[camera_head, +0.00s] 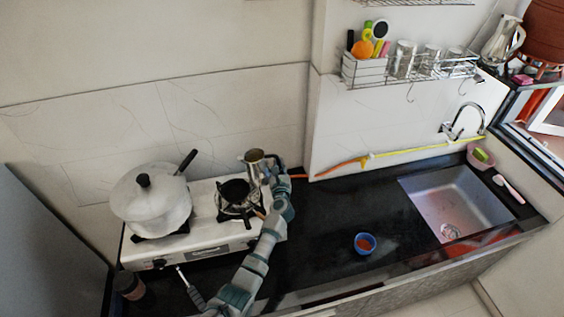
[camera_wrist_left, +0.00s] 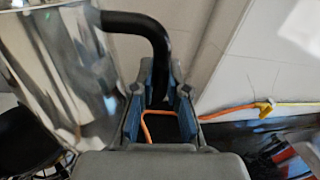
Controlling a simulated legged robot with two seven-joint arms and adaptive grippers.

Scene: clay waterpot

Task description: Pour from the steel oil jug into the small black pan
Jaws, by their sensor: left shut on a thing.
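The steel oil jug (camera_head: 253,158) is at the back right corner of the stove, beside and slightly behind the small black pan (camera_head: 235,190). The pan sits on the right burner. My left gripper (camera_head: 277,184) is at the jug's right side. In the left wrist view, the steel jug (camera_wrist_left: 75,75) fills the left side, and its black handle (camera_wrist_left: 150,35) runs down between the fingers of my left gripper (camera_wrist_left: 160,100), which is shut on it. The jug looks roughly upright in the head view. Its base is hidden. My right gripper is not seen.
A large lidded pot (camera_head: 150,200) stands on the left burner of the white stove (camera_head: 190,248). A small blue bowl (camera_head: 365,243) sits on the black counter (camera_head: 320,225), with clear room around it. The sink (camera_head: 455,200) is at the right. A wire rack (camera_head: 410,70) hangs above.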

